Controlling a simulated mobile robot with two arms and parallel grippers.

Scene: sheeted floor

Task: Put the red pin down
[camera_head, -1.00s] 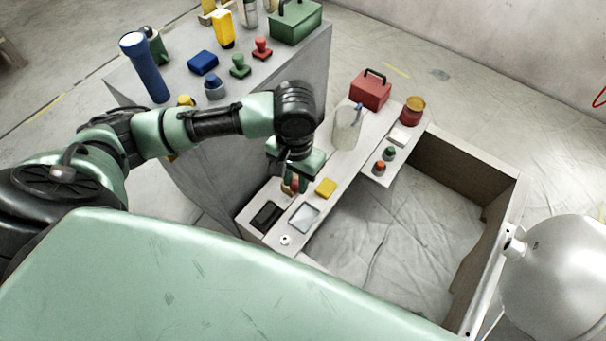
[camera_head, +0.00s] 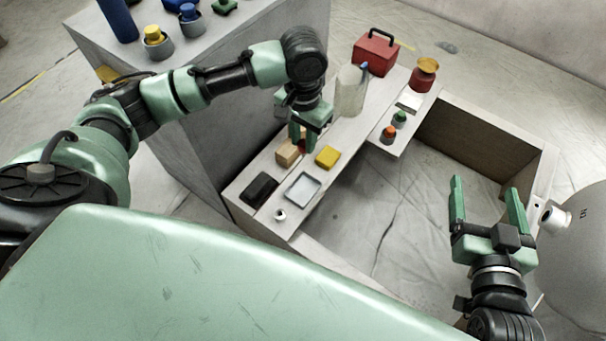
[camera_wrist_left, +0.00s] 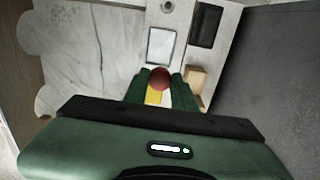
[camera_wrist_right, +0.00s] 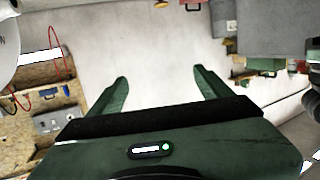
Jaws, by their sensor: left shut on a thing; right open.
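My left gripper (camera_head: 302,143) is shut on the red pin, low over the narrow shelf, beside a wooden block (camera_head: 287,153) and a yellow block (camera_head: 327,157). In the left wrist view the round dark red head of the red pin (camera_wrist_left: 159,77) shows between the fingertips. The rest of the pin is hidden, and I cannot tell whether it touches the shelf. My right gripper (camera_head: 488,188) is open and empty, out over the floor at the right; its spread fingers also show in the right wrist view (camera_wrist_right: 160,82).
The shelf also holds a black tray (camera_head: 260,189), a pale framed tray (camera_head: 303,188), a clear jug (camera_head: 351,92) and a red toolbox (camera_head: 375,53). Small orange and green pieces (camera_head: 389,133) stand on a side ledge. A tall grey cabinet (camera_head: 215,110) rises left of the shelf.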

